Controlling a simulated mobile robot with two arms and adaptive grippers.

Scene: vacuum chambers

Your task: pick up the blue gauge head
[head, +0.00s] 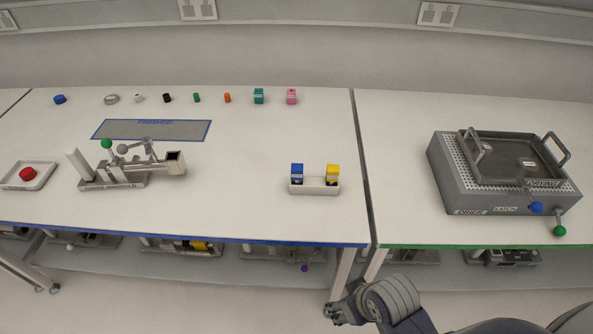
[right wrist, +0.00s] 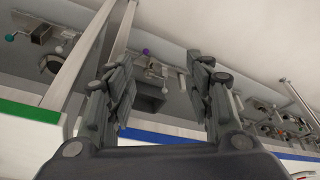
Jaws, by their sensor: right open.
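A blue block (head: 297,170), which looks like the blue gauge head, sits upright in the left place of a small white holder (head: 315,188) on the left table. A yellow block (head: 332,172) stands in the holder's right place. My right gripper (head: 337,314) is in front of the table's front edge, below and apart from the holder. In the right wrist view my right gripper (right wrist: 160,75) has its fingers spread with nothing between them. The blue block does not show in that view. My left gripper is not in view.
Left table (head: 250,215) is clear around the holder. A lever fixture (head: 118,178) and a tray (head: 14,183) with a red button stand to its left. Several small coloured items line the back, including a blue one (head: 60,99). A grey drier (head: 500,195) stands on the right table.

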